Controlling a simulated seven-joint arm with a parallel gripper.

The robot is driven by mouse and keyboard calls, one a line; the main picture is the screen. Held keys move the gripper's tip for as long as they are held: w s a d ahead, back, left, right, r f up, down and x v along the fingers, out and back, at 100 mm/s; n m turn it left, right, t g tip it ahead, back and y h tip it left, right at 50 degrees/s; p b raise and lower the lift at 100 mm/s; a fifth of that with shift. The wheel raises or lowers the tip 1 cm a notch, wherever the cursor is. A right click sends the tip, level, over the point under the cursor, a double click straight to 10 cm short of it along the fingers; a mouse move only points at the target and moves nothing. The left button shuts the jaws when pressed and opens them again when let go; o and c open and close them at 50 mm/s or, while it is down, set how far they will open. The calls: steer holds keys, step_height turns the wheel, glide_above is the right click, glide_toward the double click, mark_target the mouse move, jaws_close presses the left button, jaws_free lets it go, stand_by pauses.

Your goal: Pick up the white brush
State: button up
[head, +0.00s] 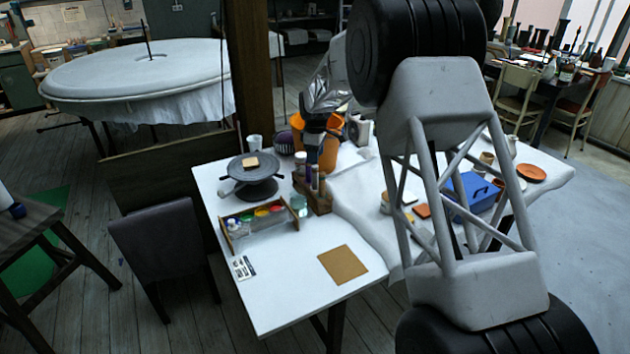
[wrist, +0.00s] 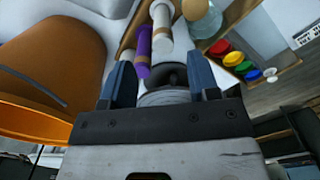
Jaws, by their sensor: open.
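My gripper (wrist: 162,82) is open in the wrist view, with a blue finger on each side. A dark ring and a ribbed grey disc show between and just beyond the fingers. Ahead of the fingertips stand a purple tube (wrist: 143,52) and a white cylinder (wrist: 162,28); I cannot tell whether the white one is the white brush. In the head view my gripper (head: 311,148) is above the wooden rack (head: 318,204), in front of the orange bucket. The rack holds several upright tubes with dark and pale tops. No bristles can be made out.
The orange bucket (head: 328,158) stands close behind my gripper and fills the left of the wrist view (wrist: 50,50). A paint tray (head: 262,222) and a dark banding wheel (head: 254,182) are to the left. The table's front around a brown board (head: 343,265) is clear.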

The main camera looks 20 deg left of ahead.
mark_target(315, 172)
steer(key=shift+f, duration=1.15)
steer(key=shift+s+f, duration=0.2)
steer(key=shift+f, duration=2.4)
steer(key=c, duration=1)
steer(key=shift+r, duration=0.1)
steer(key=shift+r, duration=4.95)
